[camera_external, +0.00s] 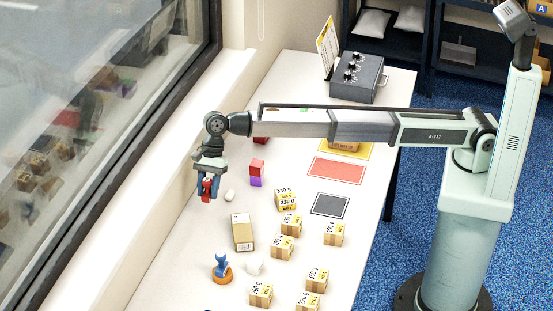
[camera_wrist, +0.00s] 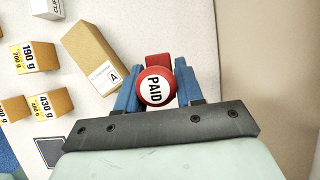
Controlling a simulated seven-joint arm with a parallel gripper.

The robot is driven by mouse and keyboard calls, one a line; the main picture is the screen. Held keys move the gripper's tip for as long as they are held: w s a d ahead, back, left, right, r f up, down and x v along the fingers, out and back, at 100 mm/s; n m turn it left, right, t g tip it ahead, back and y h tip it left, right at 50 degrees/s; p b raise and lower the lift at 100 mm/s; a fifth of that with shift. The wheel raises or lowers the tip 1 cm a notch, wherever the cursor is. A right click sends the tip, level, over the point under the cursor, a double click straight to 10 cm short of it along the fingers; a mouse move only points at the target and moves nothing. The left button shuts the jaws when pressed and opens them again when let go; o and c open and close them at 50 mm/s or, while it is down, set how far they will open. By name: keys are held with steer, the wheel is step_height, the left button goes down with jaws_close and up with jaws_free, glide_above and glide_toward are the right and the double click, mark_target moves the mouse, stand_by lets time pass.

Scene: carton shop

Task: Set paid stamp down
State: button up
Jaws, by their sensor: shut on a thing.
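The red paid stamp (camera_wrist: 155,88) is between the blue fingers of my gripper (camera_wrist: 157,92) in the wrist view, its round PAID face toward the camera. In the external view my gripper (camera_external: 207,191) points down, shut on the red stamp (camera_external: 207,186). It hangs near the table's left edge beside the window sill. I cannot tell its exact height above the table. A blue-handled stamp (camera_external: 221,265) on an orange round base stands nearer the front of the table.
The white table (camera_external: 190,245) holds a tan carton (camera_external: 243,233), several small weight-marked boxes (camera_external: 291,224), stacked red and purple cubes (camera_external: 257,172) and a white egg-shaped thing (camera_external: 229,196). Red (camera_external: 337,169) and black (camera_external: 330,204) mats lie right. A grey knobbed box (camera_external: 357,77) stands at the back.

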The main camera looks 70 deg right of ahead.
step_height(320, 180, down, 9)
steer(key=shift+f, duration=0.15)
stand_by(0.4)
steer(key=shift+f, duration=0.1)
steer(key=o, duration=1)
steer(key=shift+o, duration=0.2)
steer(key=v, duration=1.2)
